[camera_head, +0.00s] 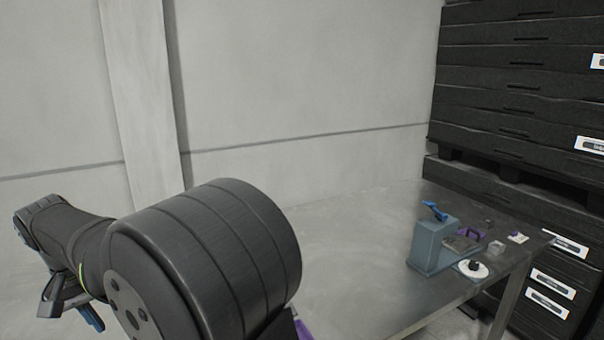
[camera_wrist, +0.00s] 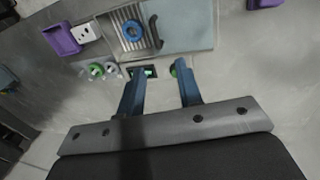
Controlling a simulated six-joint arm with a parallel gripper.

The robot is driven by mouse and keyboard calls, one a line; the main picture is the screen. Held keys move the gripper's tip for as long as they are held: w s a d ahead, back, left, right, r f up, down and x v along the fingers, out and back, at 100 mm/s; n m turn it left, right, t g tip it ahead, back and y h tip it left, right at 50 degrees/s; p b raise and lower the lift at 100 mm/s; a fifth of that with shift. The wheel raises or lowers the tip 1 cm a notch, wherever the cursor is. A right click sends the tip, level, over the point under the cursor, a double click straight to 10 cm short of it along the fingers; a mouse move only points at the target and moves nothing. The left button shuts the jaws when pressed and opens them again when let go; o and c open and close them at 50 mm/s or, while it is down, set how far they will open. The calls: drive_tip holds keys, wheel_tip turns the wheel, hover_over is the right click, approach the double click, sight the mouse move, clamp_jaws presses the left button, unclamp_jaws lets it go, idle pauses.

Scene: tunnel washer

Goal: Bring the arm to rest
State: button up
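My arm reaches across the lower left of the head view, its large dark joint (camera_head: 215,250) nearest the camera. The far end of the arm lies at the left edge, with blue parts showing there. In the wrist view my gripper (camera_wrist: 158,72) has its two blue fingers spread apart. I see nothing held between them. Past the fingertips is a blue-grey fixture (camera_wrist: 188,28) with a ribbed metal recess, a blue ring and a black handle. In the head view a blue-grey fixture (camera_head: 426,248) with a blue lever stands on the table, well right of my arm.
A white disc with a black knob (camera_head: 472,268), a small grey block (camera_head: 495,247) and a small white-and-purple piece (camera_head: 518,237) lie near the fixture. Stacked black crates (camera_head: 515,85) stand behind at right.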

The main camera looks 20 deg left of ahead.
drive_tip(key=shift+n, duration=0.6)
drive_tip(key=r, duration=0.5)
drive_tip(key=shift+s+a+r, duration=0.25)
drive_tip(key=shift+s+a, duration=0.1)
drive_tip(key=shift+s, duration=0.05)
drive_tip(key=shift+f, duration=0.4)
drive_tip(key=c, duration=0.6)
drive_tip(key=shift+m+g+y, duration=0.6)
drive_tip(key=shift+g+y, duration=0.2)
drive_tip(key=f, duration=0.4)
drive_tip(key=w+d+f, duration=0.1)
drive_tip(key=f, duration=0.7)
drive_tip(key=shift+w+d, duration=0.3)
drive_tip(key=shift+d, duration=0.1)
clamp_jaws()
drive_tip(key=shift+f, duration=2.65)
